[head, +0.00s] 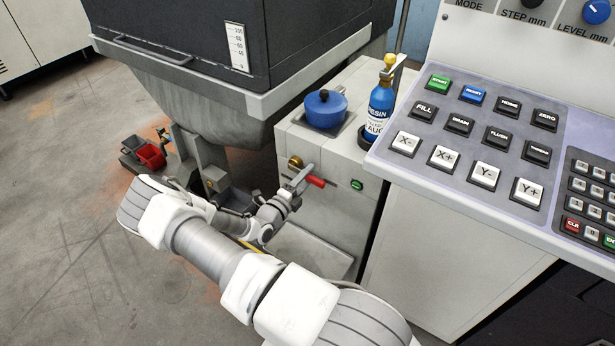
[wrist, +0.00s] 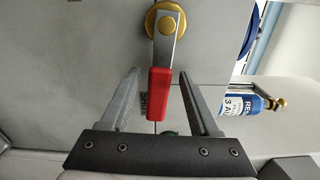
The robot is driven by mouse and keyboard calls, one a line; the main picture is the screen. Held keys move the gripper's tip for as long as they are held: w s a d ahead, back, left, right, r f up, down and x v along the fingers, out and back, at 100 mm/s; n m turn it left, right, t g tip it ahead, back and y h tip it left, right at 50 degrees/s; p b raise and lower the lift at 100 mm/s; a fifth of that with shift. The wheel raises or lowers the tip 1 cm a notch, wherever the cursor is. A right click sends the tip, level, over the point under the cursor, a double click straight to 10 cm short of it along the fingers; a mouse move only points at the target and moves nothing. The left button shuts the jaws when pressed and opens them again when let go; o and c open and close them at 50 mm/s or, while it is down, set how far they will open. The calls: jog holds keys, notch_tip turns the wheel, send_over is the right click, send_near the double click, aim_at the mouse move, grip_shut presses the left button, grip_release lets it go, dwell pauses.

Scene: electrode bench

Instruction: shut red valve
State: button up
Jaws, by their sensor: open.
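The red valve has a flat metal lever with a red grip (head: 316,181) on a brass hub (head: 295,162), on the front of a pale cabinet. In the head view the lever points right and slightly down from the hub. In the wrist view the red grip (wrist: 160,94) hangs below the brass hub (wrist: 166,20), between the two fingers of my gripper (wrist: 160,72). The fingers are open, with a visible gap on each side of the grip. In the head view my gripper (head: 298,180) is at the lever, its tips partly hard to make out.
A green button (head: 357,184) sits right of the valve. A blue pot (head: 325,108) and a blue resin bottle (head: 381,105) stand on the cabinet top. A hopper (head: 205,95) overhangs at left. A control panel (head: 430,130) juts out at right. A red bin (head: 150,155) lies on the floor.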

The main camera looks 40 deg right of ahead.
jog(key=p+v, duration=0.1)
jog(key=v, duration=1.6)
jog(key=shift+p, duration=0.35)
jog(key=s+a+r+n+y+p, duration=0.3)
jog(key=r+n, duration=0.8)
jog(key=r, duration=0.5)
jog(key=s+a+r+n+y+p, duration=0.4)
jog(key=s+r+n+y, duration=0.4)
jog(key=r, duration=0.8)
jog(key=s+a+r+n+y+p, duration=0.4)
jog(key=s+r+n+y, duration=0.2)
jog(key=r+n, duration=0.7)
notch_tip(320, 180, up, 4)
jog(key=shift+s+a+n, duration=0.35)
jog(key=shift+s+n, duration=0.05)
